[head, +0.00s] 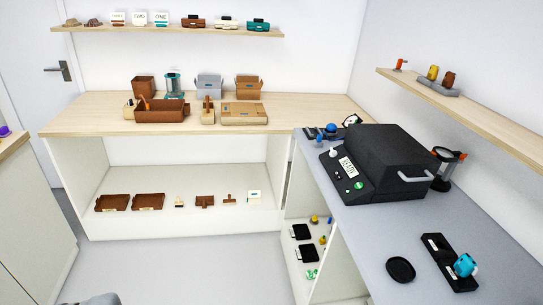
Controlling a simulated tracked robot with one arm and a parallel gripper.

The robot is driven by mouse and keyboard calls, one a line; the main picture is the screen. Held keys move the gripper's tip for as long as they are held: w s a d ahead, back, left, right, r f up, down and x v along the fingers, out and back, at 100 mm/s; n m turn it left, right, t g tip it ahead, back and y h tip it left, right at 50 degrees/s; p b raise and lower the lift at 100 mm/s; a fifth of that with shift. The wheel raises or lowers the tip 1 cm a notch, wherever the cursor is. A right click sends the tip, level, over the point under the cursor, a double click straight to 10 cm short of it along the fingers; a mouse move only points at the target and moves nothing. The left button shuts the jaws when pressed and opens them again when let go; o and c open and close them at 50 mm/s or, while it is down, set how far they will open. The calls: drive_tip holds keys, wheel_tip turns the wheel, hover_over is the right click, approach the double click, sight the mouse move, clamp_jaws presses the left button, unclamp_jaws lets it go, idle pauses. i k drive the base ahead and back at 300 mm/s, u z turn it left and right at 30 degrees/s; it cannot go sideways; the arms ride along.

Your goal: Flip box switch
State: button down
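A black box machine (384,163) stands on the grey counter at the right. Its sloped front panel has a light display reading "READY", a round green button (358,185) and a small white-tipped lever or knob (333,153) at the upper left of the panel. The lever looks like the switch, but its exact position is too small to tell. A light handle sits on the box's right side. My gripper is not visible; only a grey rounded part shows at the bottom left edge, and I cannot tell what it is.
A wooden bench (80,118) with boxes stands at the back. Grey floor at the lower left is clear.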

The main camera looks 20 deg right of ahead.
sight(338, 175)
drive_tip(key=u, duration=0.2)
drive_tip(key=i, duration=1.35)
drive_tip(key=z, duration=0.75)
drive_tip(key=i, duration=0.65)
drive_tip(key=z, duration=0.45)
drive_tip(key=k, duration=0.9)
drive_tip(key=z, duration=0.2)
drive_tip(key=i, duration=0.9)
drive_tip(key=u, duration=0.15)
